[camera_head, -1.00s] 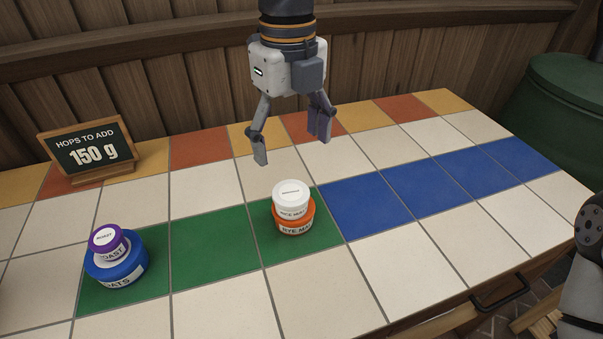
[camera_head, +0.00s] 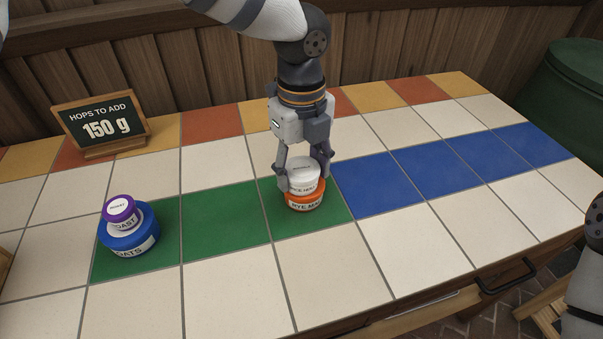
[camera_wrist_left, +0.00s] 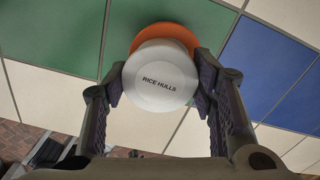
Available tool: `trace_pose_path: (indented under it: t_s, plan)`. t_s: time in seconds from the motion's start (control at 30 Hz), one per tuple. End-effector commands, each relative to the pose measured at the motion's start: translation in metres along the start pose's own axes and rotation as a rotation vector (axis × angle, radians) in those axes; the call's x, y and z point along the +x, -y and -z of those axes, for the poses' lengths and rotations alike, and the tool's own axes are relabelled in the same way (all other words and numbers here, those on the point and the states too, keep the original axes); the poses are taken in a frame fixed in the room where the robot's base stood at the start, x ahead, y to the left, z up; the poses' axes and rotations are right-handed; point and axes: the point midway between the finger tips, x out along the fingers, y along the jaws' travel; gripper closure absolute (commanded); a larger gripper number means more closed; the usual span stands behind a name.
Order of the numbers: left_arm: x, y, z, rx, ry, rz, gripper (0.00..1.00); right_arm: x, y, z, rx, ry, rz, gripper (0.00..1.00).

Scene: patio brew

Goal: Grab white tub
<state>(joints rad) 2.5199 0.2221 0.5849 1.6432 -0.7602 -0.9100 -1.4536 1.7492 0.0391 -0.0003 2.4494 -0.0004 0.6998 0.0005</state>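The white tub (camera_head: 305,178), labelled "RICE HULLS", sits on top of the orange tub (camera_head: 305,201) on a green tile. My left gripper (camera_head: 305,181) points down around the white tub, one finger on each side. In the left wrist view the white tub (camera_wrist_left: 160,80) is between the finger pads, which appear to touch its sides; the orange tub (camera_wrist_left: 165,32) shows behind it. The white tub still appears to rest on the orange one. My right gripper is not in view.
A sign (camera_head: 103,125) reading "HOPS TO ADD 150 g" stands at the back left. The blue tiles (camera_head: 440,170) to the right are clear.

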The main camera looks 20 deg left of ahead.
Motion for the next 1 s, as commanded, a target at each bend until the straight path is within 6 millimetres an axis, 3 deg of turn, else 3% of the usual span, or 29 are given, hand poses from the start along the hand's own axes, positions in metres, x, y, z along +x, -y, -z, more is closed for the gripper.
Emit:
trace_pose_path:
  t_s: [0.37,0.57,0.8,1.0]
  plan:
    - [-0.002,0.000,0.000,0.000,0.000,0.000,0.72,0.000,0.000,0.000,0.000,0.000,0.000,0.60]
    - [-0.033,0.001,-0.001,-0.001,0.002,0.004,0.72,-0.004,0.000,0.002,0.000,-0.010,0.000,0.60]
    - [-0.107,-0.058,0.004,-0.002,0.009,0.015,0.72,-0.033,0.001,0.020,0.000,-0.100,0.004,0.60]
    - [-0.124,-0.114,0.007,-0.002,0.005,0.009,0.72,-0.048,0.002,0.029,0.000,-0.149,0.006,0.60]
